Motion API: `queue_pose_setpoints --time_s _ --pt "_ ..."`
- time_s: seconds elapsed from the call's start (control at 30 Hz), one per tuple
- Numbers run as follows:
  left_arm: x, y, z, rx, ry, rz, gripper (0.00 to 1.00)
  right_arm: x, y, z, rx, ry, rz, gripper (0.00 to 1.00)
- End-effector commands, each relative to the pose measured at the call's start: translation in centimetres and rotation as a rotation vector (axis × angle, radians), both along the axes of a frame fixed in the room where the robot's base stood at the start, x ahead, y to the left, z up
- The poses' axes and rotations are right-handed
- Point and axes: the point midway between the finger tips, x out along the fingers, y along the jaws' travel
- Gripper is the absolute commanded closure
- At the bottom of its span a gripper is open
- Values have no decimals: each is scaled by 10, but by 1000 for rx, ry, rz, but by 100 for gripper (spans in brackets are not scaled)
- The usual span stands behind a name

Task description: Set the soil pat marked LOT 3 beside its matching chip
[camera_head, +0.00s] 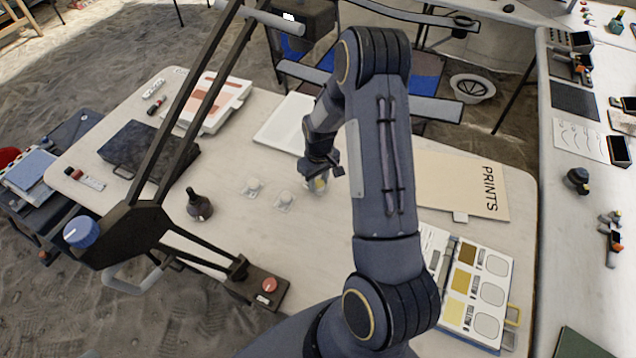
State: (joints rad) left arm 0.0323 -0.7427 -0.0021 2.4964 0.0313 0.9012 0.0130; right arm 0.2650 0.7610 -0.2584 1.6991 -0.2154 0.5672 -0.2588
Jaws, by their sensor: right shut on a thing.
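My right gripper (323,172) points down over the middle of the white table and is shut on a small pale pat (318,186) with a yellowish patch. Two similar pale pats stand to its left, one nearer (285,199) and one farther left (253,187). Their lot marks are too small to read. My left gripper is not in view.
A dark jointed stand (135,222) crosses the left of the table. The PRINTS folder (455,185) lies behind the chip board.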

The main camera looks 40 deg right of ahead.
Motion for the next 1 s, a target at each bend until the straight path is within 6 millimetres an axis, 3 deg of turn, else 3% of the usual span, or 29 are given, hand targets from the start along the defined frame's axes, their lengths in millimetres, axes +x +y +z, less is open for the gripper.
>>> queue_pose_setpoints --time_s 0.1,0.4,0.7,1.0 --pt "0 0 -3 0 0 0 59 0 2 20 0 -4 1 98" --pt "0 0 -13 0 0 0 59 -29 45 79 0 -6 5 98" --pt "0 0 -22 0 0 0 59 -62 94 103 1 -3 5 98" --pt "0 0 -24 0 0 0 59 -72 117 112 -1 0 2 98"
